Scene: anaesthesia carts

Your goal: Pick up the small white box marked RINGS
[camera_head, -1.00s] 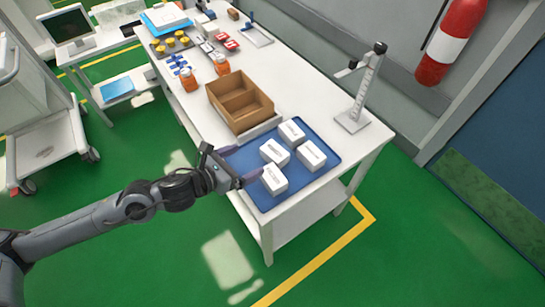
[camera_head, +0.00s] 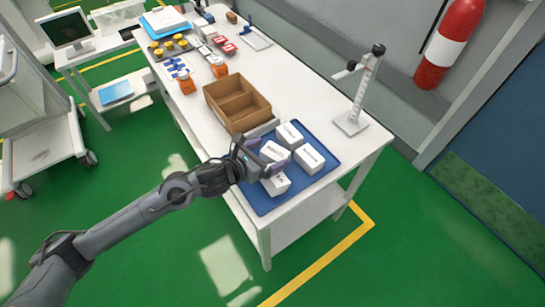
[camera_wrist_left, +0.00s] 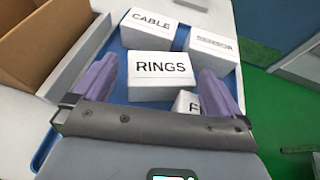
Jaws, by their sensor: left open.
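The small white box marked RINGS (camera_wrist_left: 163,66) shows in the left wrist view between the two purple fingers, with gaps at both sides. In the head view it is the white box (camera_head: 274,151) just past my left gripper (camera_head: 262,158), partly hidden by it. It sits on a blue tray (camera_head: 264,203). My left gripper is open and empty, its fingers on either side of the box's near end; I cannot tell how far they reach along it. My right gripper is not in view.
Boxes marked CABLE (camera_wrist_left: 148,28) and SENSOR (camera_wrist_left: 213,47) stand behind RINGS. Another white box (camera_head: 277,184), its label mostly hidden, stands close by the right finger. A brown divided box (camera_head: 238,121) is left of the tray. A height stand (camera_head: 362,95) is at the right.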

